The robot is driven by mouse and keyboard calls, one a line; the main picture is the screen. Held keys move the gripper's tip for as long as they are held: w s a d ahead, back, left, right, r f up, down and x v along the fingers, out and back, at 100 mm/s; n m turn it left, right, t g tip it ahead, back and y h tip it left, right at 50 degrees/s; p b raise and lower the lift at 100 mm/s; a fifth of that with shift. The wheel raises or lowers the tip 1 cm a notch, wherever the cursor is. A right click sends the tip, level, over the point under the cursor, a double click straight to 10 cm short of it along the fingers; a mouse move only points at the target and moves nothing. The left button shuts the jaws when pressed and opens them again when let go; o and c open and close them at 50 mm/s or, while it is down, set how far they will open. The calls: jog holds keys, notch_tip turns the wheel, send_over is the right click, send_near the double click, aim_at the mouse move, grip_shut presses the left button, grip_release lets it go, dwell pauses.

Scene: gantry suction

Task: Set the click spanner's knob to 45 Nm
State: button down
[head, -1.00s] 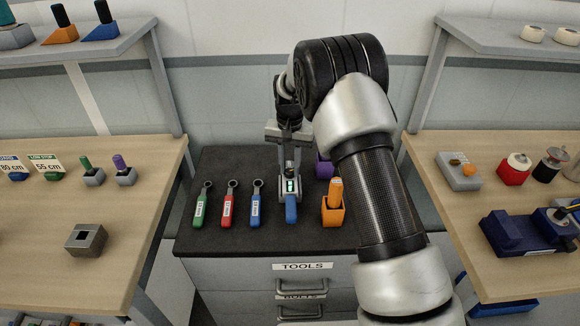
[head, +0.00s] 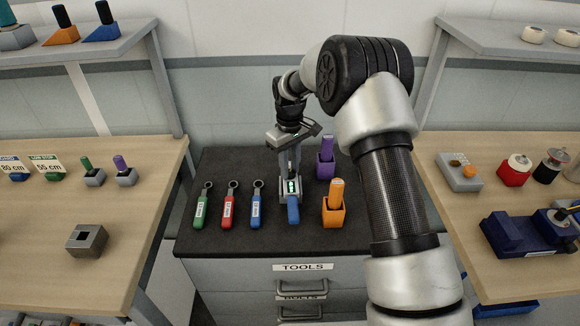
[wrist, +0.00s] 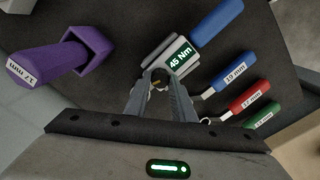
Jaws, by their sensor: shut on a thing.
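The click spanner (head: 293,208) lies in a grey cradle on the dark bench top, its blue handle toward the front edge. In the wrist view its display (wrist: 180,59) reads 45 Nm, beside the blue handle (wrist: 215,24). My gripper (head: 290,175) is at the back end of the spanner. In the wrist view my gripper (wrist: 159,80) has its two fingertips closed around a small dark knob (wrist: 160,76) next to the display. The knob's lower part is hidden between the fingers.
Green (head: 201,212), red (head: 228,213) and blue (head: 256,211) ring spanners lie to the left. An orange holder (head: 333,218) with an orange-handled tool and a purple holder (head: 326,168) stand close on the right. The front of the bench top (head: 240,243) is clear.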

aim_at(290, 172)
jog(key=shift+n, duration=1.6)
jog(key=c, duration=1.5)
grip_release()
jog(key=shift+r, duration=0.1)
notch_tip(290, 172, up, 17)
jog(key=shift+r+p, duration=0.15)
jog(key=shift+p, duration=0.5)
